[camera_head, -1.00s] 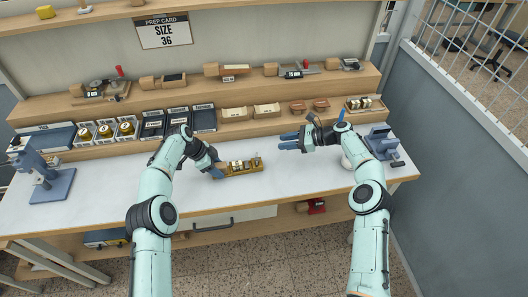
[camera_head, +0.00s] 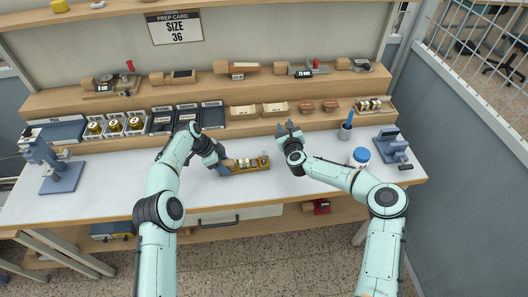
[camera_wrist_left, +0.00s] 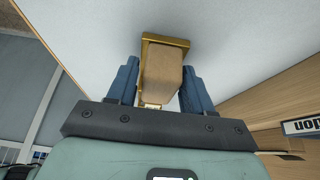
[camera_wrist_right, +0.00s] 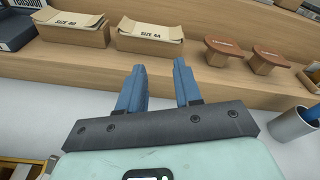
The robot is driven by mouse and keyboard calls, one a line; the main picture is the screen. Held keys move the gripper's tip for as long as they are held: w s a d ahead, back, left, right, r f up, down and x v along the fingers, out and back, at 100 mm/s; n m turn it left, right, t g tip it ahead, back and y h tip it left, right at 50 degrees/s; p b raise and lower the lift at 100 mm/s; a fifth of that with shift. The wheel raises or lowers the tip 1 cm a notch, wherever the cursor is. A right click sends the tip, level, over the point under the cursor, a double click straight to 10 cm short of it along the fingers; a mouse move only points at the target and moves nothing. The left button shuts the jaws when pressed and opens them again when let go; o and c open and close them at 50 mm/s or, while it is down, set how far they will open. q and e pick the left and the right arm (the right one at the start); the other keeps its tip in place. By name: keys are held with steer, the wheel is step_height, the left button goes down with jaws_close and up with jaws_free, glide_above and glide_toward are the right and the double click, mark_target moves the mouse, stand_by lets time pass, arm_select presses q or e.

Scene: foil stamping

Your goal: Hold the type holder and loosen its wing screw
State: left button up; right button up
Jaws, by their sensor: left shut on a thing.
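The brass type holder (camera_head: 251,165) lies on the white tabletop, in front of the shelf, with pale type blocks in it. My left gripper (camera_head: 226,168) is shut on its wooden handle at the holder's left end. In the left wrist view the handle (camera_wrist_left: 163,75) sits between the two blue fingers, with the brass frame (camera_wrist_left: 150,38) beyond. My right gripper (camera_head: 288,128) is open and empty, above the table behind and right of the holder, its fingers (camera_wrist_right: 158,68) pointing toward the shelf. The wing screw is too small to make out clearly.
Size boxes (camera_wrist_right: 150,38) and wooden stamps (camera_wrist_right: 227,50) stand on the shelf ahead of my right fingers. A cup with a blue tool (camera_head: 345,131), a blue-lidded jar (camera_head: 358,160) and a grey-blue device (camera_head: 391,146) stand to the right.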

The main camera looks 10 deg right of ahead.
steer(key=s+a+r+m+t+h, duration=0.1)
steer(key=s+a+m+h, duration=0.1)
steer(key=s, duration=0.1)
steer(key=m+t, duration=0.1)
steer(key=m, duration=0.1)
glide_toward(264, 152)
steer(key=shift+h, duration=0.3)
steer(key=w, duration=0.1)
steer(key=w+d+r, duration=0.1)
steer(key=w, duration=0.1)
steer(key=w+d, duration=0.1)
steer(key=shift+w+r, duration=0.25)
steer(key=shift+r, duration=0.15)
steer(key=shift+m, duration=0.9)
steer(key=s+a, duration=0.1)
steer(key=s, duration=0.1)
steer(key=s+f, duration=0.1)
steer(key=s, duration=0.1)
steer(key=s+a, duration=0.1)
steer(key=s, duration=0.1)
steer(key=shift+a+f, duration=0.35)
steer(key=w, duration=0.4)
steer(key=w+d, duration=0.1)
steer(key=w, duration=0.6)
steer(key=shift+w+d, duration=0.3)
steer(key=shift+d, duration=0.1)
